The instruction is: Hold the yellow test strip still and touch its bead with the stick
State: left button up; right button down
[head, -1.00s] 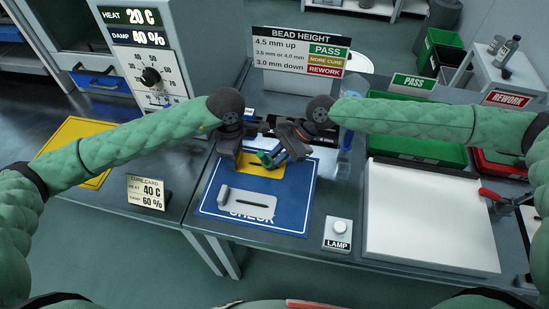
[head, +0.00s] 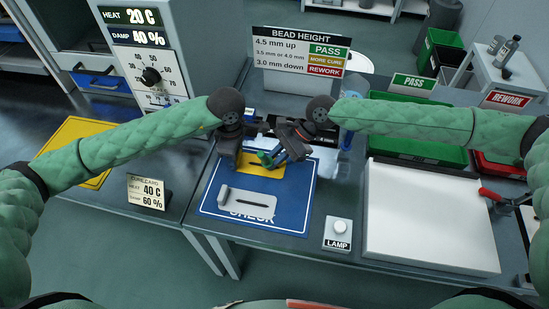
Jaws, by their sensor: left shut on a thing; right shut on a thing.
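A yellow piece (head: 264,170), which looks like the test strip, lies at the top of the blue CHECK mat (head: 285,205). My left gripper (head: 233,162) is at its left end, pointing down, shut on it. My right gripper (head: 281,155) is over its right part and is shut on a slim stick with a green part (head: 265,158), tilted down toward the strip. The bead cannot be made out; the grippers and stick cover that area. Whether the stick touches it, I cannot tell.
A grey gauge (head: 240,200) lies on the mat's front. A lamp button (head: 339,228) and white board (head: 430,220) are to the right, with a green PASS tray (head: 420,145) behind. The bead height sign (head: 300,52) stands at the back. A cure card (head: 147,192) stands left.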

jog(key=shift+d+f, duration=0.1)
jog(key=shift+f, duration=0.1)
jog(key=shift+r, duration=3.6)
pick_arm(q)
jog(key=o, duration=1.1)
jog(key=shift+f, duration=0.1)
pick_arm(e)
jog(key=shift+f+b, duration=0.55)
pick_arm(q)
jog(key=shift+w+a+r, duration=0.25)
jog(key=shift+a+r, duration=0.55)
jog(key=shift+r, duration=1.7)
jog(key=shift+w+a+r, duration=0.2)
jog(key=shift+a+r, duration=0.65)
jog(key=shift+r, duration=1.65)
jog(key=shift+w+a+r, duration=0.25)
jog(key=shift+a+r, duration=0.55)
jog(key=shift+r, duration=1.7)
